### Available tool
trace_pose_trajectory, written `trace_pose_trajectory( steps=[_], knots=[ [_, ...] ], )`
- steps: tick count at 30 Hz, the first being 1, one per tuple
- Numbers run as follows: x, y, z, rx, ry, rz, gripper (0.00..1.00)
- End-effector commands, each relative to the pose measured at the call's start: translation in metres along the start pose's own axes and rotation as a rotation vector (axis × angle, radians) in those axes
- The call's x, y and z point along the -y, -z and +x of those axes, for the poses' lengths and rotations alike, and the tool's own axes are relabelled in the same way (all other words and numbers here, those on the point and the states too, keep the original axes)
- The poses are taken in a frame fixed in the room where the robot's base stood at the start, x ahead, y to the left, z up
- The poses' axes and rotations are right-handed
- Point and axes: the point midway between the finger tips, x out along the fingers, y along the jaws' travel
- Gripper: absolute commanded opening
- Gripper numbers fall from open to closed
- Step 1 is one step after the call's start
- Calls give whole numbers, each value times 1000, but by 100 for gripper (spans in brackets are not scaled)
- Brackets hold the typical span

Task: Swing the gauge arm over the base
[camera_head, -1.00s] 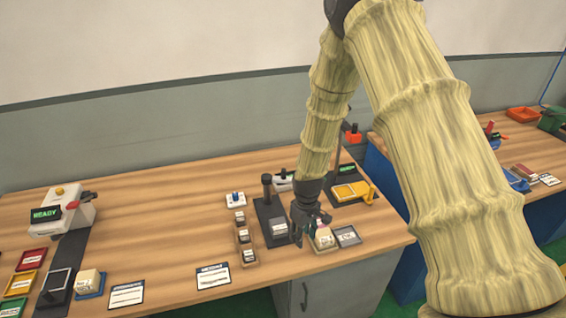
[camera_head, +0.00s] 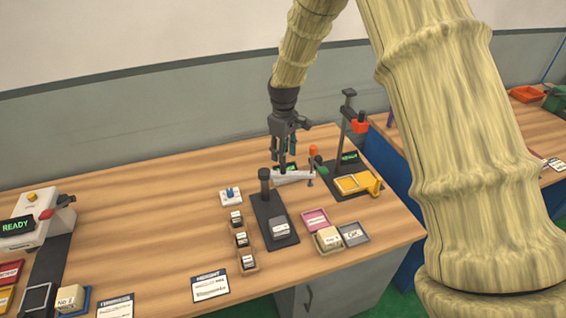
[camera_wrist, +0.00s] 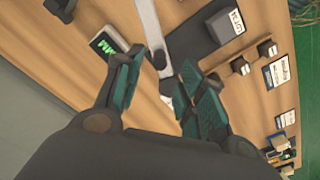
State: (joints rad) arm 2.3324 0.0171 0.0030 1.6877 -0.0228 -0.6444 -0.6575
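The gauge has a black base (camera_head: 263,211) with an upright black post (camera_head: 264,185) and a grey labelled block (camera_head: 281,228) on it. The pale gauge arm (camera_head: 296,176) points right from behind the post, off to the side of the base. It also shows in the wrist view (camera_wrist: 149,22), running down towards the space between my fingers. My gripper (camera_head: 284,154) points down above the left part of the gauge arm. In the wrist view the fingers (camera_wrist: 158,88) are apart, with nothing visibly clamped. Whether they touch the arm cannot be told.
A stand with a red head (camera_head: 359,126) and yellow plate (camera_head: 357,184) stands right of the gauge. Small blocks line up left of the base. The table's left middle is clear.

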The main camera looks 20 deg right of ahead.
Motion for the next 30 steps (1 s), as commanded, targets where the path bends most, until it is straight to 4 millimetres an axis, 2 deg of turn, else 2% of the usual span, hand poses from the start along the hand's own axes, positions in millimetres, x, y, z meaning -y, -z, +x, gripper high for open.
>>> trace_pose_trajectory(
  steps=[9, 15, 27, 28, 30],
  knots=[
    [0, 1, 39, 1, 1, -2, 39],
    [0, 1, 54, 1, 1, -2, 39],
    [0, 1, 60, 0, 0, -1, 39],
    [0, 1, 60, 0, 0, -1, 37],
    [0, 1, 60, 0, 0, -1, 24]
  ],
)
